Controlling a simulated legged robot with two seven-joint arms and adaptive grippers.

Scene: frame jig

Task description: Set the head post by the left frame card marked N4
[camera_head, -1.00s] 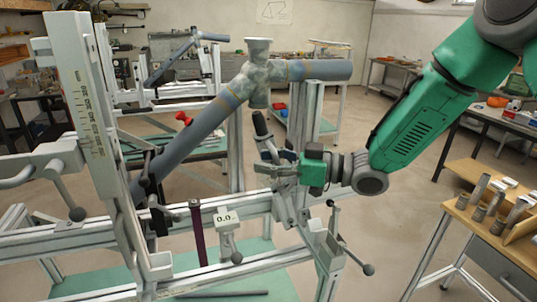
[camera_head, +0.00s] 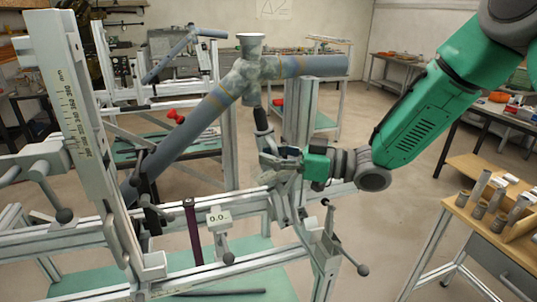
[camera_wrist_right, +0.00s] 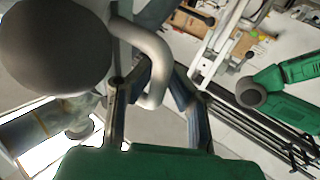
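My right gripper (camera_head: 276,160) is at the middle of the head view, beside a dark upright lever (camera_head: 262,122) under the frame's head joint. In the right wrist view its fingers (camera_wrist_right: 160,72) stand on both sides of a bent grey rod (camera_wrist_right: 158,50); whether they press on it is not clear. The head joint (camera_head: 250,72) has a flared top and joins a slanting tube and a level tube. A wall card (camera_head: 273,8) faintly seems to read A2; no N4 mark is legible. A small display (camera_head: 218,219) seems to read 0.0. My left gripper is not in view.
A scaled post (camera_head: 72,115) marked mm stands at left. Ball-ended levers (camera_head: 362,270) stick out of the jig rail (camera_head: 85,238). A wooden bench (camera_head: 460,215) with metal pieces stands at right. A large grey ball (camera_wrist_right: 55,45) is close in the wrist view.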

